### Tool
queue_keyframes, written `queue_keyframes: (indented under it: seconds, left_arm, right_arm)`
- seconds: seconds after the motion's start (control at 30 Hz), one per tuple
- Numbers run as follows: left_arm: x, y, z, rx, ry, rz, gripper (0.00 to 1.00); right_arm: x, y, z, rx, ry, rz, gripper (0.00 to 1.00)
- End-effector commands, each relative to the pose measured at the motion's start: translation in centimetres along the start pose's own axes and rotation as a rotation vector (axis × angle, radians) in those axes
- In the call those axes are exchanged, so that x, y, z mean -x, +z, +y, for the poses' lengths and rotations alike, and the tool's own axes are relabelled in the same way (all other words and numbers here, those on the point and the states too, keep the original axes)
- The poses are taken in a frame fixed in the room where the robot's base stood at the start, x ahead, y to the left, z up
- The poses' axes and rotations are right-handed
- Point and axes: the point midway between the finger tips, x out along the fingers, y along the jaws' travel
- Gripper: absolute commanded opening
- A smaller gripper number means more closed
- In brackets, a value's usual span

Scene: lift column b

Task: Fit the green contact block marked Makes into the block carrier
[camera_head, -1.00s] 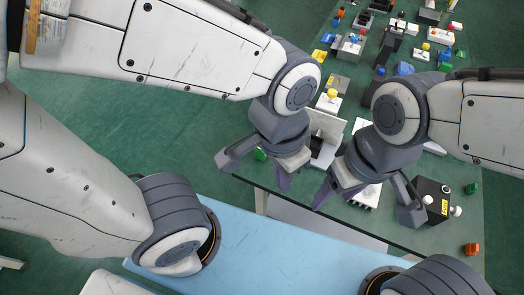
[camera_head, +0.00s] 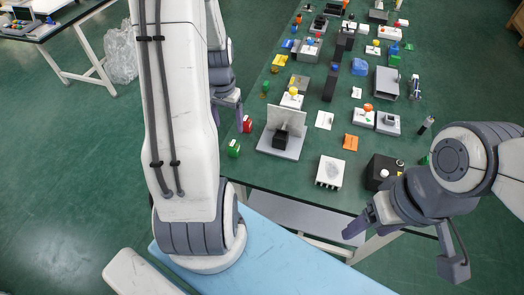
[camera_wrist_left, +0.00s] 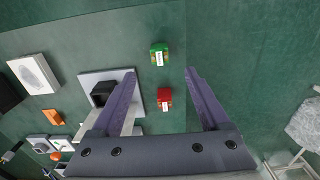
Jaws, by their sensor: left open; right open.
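A green block (camera_head: 234,148) with a white label lies near the table's left front edge; its lettering is too small to read. It also shows in the left wrist view (camera_wrist_left: 159,54), between and beyond the fingertips. A black open-topped holder (camera_head: 280,140), seemingly the block carrier, stands on a grey plate with an upright panel; it shows left of the fingers in the left wrist view (camera_wrist_left: 103,93). My left gripper (camera_head: 228,112) is open and empty above the table's left edge, partly hidden by my arm. My right gripper (camera_head: 405,250) is open and empty at the front right.
A red labelled block (camera_head: 247,124) lies just beyond the green one. A white box (camera_head: 330,171), an orange piece (camera_head: 350,142) and a black box (camera_head: 380,172) stand to the right. Many small parts fill the far table. A second table (camera_head: 70,35) is at upper left.

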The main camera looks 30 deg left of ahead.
Motion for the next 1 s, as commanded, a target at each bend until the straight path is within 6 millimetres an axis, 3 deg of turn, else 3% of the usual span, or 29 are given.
queue_keyframes:
  seconds: [0.1,0.4,0.63,1.0]
  left_arm:
    - [-1.0,-0.2,-1.5,0.032,-0.001,-0.004,0.79]
    - [-5.2,-0.9,0.3,0.005,0.000,-0.007,0.79]
    - [-6.8,-1.0,0.4,0.005,-0.001,-0.005,0.79]
    - [-11.2,-1.1,0.7,0.013,-0.002,-0.004,0.79]
  right_arm:
    - [0.1,0.0,0.0,0.000,0.000,0.000,0.68]
    - [0.2,0.0,0.0,0.000,0.000,0.000,0.68]
    - [0.4,0.0,0.0,0.000,0.000,0.000,0.68]
    - [1.0,-0.1,-0.1,0.000,0.000,0.000,0.68]
